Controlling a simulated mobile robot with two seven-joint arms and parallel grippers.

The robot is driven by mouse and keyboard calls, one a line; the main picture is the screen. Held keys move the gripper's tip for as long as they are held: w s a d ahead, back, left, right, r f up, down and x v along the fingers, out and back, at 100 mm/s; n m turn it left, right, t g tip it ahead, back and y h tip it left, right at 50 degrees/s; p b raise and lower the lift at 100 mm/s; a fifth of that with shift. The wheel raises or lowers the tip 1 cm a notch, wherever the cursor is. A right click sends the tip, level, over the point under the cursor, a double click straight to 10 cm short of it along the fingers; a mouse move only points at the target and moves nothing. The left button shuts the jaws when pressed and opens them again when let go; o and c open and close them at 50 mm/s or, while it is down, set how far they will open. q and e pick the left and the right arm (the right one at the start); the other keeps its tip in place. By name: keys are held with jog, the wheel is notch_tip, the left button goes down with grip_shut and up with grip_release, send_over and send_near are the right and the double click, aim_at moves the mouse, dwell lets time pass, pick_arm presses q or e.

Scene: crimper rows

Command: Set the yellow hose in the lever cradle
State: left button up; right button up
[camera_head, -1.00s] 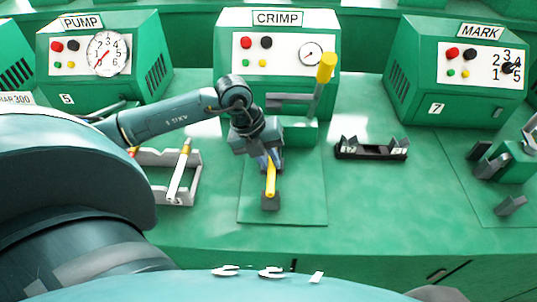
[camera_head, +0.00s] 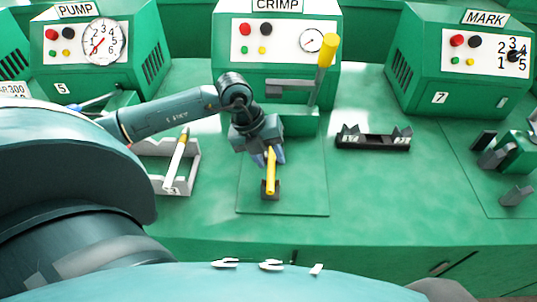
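The yellow hose (camera_head: 270,178) is at the front middle of the bench, below the CRIMP machine (camera_head: 277,60). My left gripper (camera_head: 268,157) reaches in from the left and points down. Its bluish fingers are on either side of the hose's upper part and look closed on it. The hose's near end overlaps a small dark cradle block (camera_head: 264,196) on the green plate (camera_head: 300,190). I cannot tell whether the hose rests in the block or is just above it. The crimp lever (camera_head: 326,55), with a yellow grip, stands upright behind. My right gripper is not in view.
A pale rack (camera_head: 192,178) with a white, yellow-tipped rod (camera_head: 176,160) stands left. A black notched holder (camera_head: 373,142) lies right of the plate. PUMP (camera_head: 85,85) and MARK (camera_head: 440,90) machines flank the CRIMP machine.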

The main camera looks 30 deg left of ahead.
pick_arm(q)
jog(key=shift+o, duration=0.2)
jog(key=v, duration=1.3)
jog(key=shift+b, duration=0.45)
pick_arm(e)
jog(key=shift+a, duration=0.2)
pick_arm(q)
jog(key=shift+s+r, duration=0.1)
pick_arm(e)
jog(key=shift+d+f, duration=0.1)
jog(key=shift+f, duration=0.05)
